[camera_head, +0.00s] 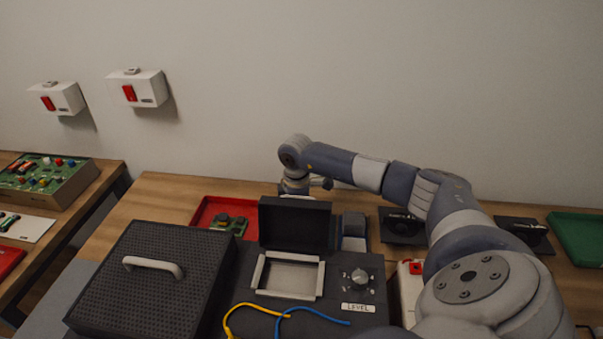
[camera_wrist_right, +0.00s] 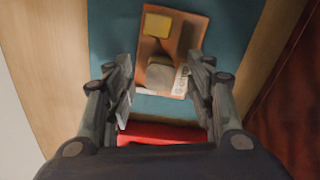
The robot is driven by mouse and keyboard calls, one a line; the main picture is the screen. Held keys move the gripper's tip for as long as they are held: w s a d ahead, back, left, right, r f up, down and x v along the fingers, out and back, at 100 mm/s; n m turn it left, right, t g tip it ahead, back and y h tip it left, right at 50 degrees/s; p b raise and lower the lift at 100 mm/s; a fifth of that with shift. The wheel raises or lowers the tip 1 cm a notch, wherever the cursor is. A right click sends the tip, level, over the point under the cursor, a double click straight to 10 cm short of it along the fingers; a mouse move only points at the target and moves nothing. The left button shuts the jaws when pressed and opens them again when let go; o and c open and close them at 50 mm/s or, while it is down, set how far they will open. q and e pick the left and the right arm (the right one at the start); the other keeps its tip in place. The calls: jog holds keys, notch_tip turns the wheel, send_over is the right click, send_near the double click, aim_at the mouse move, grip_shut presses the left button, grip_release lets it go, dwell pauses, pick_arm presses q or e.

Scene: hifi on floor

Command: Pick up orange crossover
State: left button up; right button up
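The orange crossover (camera_wrist_right: 180,38) is an orange board with a yellow part and a beige block on it. It lies on a teal surface (camera_wrist_right: 115,40) in the right wrist view. My right gripper (camera_wrist_right: 163,78) is open, its two fingers spread on either side of the board's near end. Nothing is seen held between them. In the head view my right arm reaches across to the left, and its wrist (camera_head: 297,183) is above the back of the table. The fingers and the crossover are hidden there behind a raised black lid (camera_head: 295,222). My left gripper is not in view.
A black hifi unit with a knob (camera_head: 360,278) and a perforated speaker-like box (camera_head: 150,275) fill the front. A red tray (camera_head: 203,207) holding a green board is left of the lid. A red object (camera_wrist_right: 160,133) lies between the finger bases in the wrist view.

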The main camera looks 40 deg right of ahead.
grip_shut()
notch_tip(320, 180, up, 11)
dwell(0.5)
